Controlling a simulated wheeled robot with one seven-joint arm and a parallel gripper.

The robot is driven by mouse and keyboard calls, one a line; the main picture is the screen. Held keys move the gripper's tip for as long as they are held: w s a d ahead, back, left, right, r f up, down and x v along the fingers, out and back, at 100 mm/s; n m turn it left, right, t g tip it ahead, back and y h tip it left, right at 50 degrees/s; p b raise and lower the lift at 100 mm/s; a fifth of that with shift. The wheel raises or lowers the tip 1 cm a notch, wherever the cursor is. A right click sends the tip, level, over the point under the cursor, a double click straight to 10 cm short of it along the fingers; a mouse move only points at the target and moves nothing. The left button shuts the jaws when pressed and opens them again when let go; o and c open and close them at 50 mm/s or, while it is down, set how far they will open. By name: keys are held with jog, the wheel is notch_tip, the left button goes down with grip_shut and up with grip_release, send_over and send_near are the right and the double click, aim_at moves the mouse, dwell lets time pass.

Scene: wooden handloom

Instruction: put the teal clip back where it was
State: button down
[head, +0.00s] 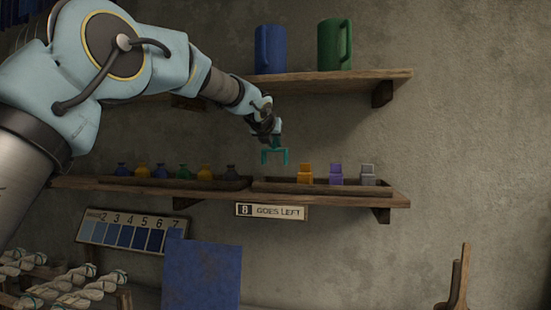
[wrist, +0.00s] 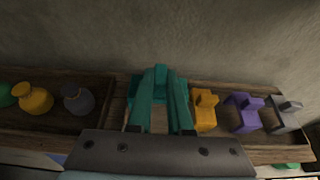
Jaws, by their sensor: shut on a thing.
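The teal clip (head: 274,155) is held in my gripper (head: 271,141), above the left part of the right-hand wooden tray (head: 285,187). In the head view it hangs with its legs down, apart from the tray. In the wrist view the teal clip (wrist: 160,84) fills the middle, just left of the orange clip (wrist: 204,110). The orange clip (head: 305,173), purple clip (head: 336,174) and grey clip (head: 367,175) stand in a row in that tray. The tray stretch left of the orange clip looks empty. My gripper is shut on the teal clip.
Several small pots stand in the left-hand tray (head: 150,182). A "GOES LEFT" sign (head: 271,212) hangs on the lower shelf's front edge. An upper shelf (head: 350,79) holds a blue jug (head: 270,50) and a green jug (head: 334,45). The wall is close behind.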

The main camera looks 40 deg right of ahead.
aim_at(274, 147)
jog(key=shift+x, duration=0.95)
jog(key=shift+s+f, duration=0.1)
jog(key=shift+f, duration=0.85)
notch_tip(274, 147, down, 3)
jog(key=shift+f, duration=0.2)
jog(key=shift+w+d+f+p, duration=0.1)
jog(key=shift+w+f+p, duration=0.1)
jog(key=shift+f+p, duration=0.3)
jog(key=shift+f, duration=0.15)
jog(key=c, duration=0.8)
grip_release()
jog(key=shift+c, duration=0.2)
jog(key=b+v, duration=0.4)
jog(key=v, duration=0.8)
jog(key=shift+r, duration=0.2)
